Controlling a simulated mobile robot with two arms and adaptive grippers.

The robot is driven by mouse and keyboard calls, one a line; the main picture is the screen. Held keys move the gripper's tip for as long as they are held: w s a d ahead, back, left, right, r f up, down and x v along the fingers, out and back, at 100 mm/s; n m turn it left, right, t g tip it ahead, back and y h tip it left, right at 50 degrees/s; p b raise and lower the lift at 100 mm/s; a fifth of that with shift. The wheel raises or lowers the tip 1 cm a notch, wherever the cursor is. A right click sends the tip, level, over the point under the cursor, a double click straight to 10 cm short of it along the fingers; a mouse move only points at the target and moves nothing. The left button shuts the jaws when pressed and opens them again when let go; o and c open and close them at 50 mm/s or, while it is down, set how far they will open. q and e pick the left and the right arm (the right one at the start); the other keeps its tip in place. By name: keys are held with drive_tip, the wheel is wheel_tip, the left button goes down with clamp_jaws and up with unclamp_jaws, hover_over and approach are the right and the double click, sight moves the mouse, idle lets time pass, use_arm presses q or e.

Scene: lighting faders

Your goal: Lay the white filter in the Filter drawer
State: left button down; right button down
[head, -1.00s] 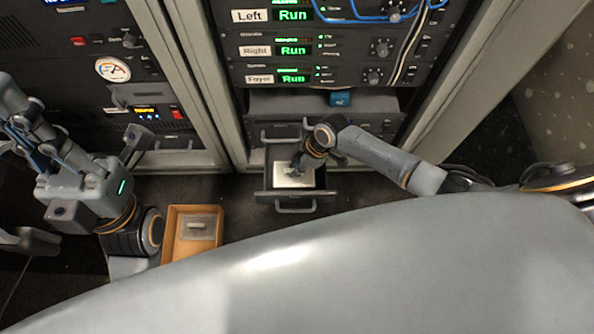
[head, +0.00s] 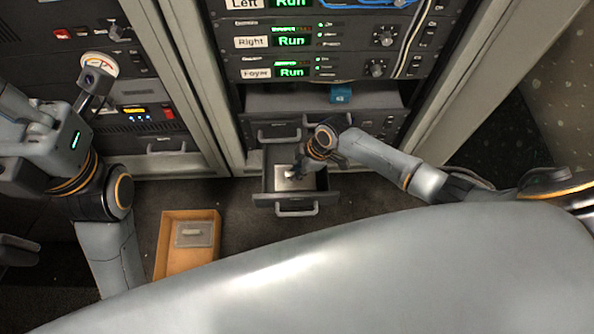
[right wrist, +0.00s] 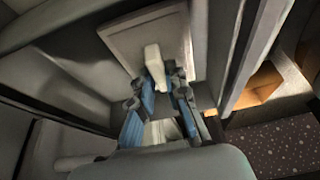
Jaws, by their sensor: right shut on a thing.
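The white filter (head: 297,185) is a flat pale plate inside the pulled-out drawer (head: 283,197) low in the middle rack. In the right wrist view the filter (right wrist: 118,38) has a raised block-shaped grip and lies between the drawer walls. My right gripper (head: 296,172) reaches down into the drawer from above. Its blue-padded fingers (right wrist: 168,85) are shut on the filter's grip. I cannot tell whether the plate touches the drawer floor. My left arm is at the left edge of the head view, with its fingers cut off by the frame. No drawer label is readable.
An open tan box (head: 165,245) on the floor holds a grey filter with a handle (head: 195,233). Rack units labelled Left, Right and Foyer stand above the drawer. A small blue object (head: 341,95) sits on the shelf above it. Rack posts flank the drawer.

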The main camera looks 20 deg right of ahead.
drive_tip(key=shift+f, duration=0.15)
drive_tip(key=c, duration=1.3)
unclamp_jaws()
drive_tip(key=shift+c, duration=0.2)
